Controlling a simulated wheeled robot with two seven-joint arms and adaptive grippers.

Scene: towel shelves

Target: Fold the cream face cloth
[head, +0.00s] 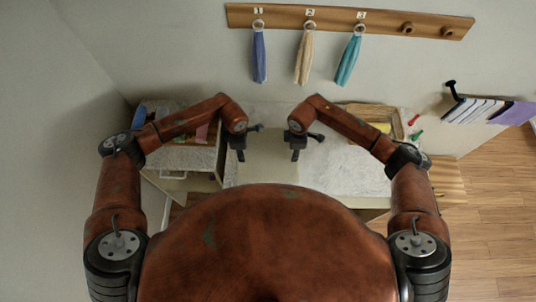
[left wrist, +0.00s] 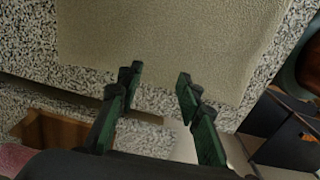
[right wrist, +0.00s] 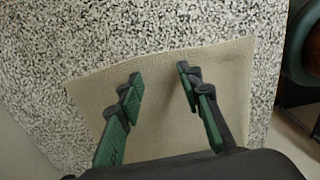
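The cream face cloth (head: 268,160) lies flat and spread out on the speckled counter, between and below my two grippers. In the left wrist view the cloth (left wrist: 170,35) fills the upper middle, and its near edge runs by the fingertips. In the right wrist view a corner part of the cloth (right wrist: 160,85) lies under the fingers. My left gripper (head: 238,155) is open, its fingers (left wrist: 160,80) apart with nothing between them but the view of the cloth. My right gripper (head: 297,154) is open too, its fingers (right wrist: 158,75) apart above the cloth. Whether either touches the cloth is unclear.
The speckled counter (head: 350,172) is clear to the right. A wooden tray (head: 398,120) stands at its back right, near small red and green items. A shelf unit (head: 190,158) stands left.

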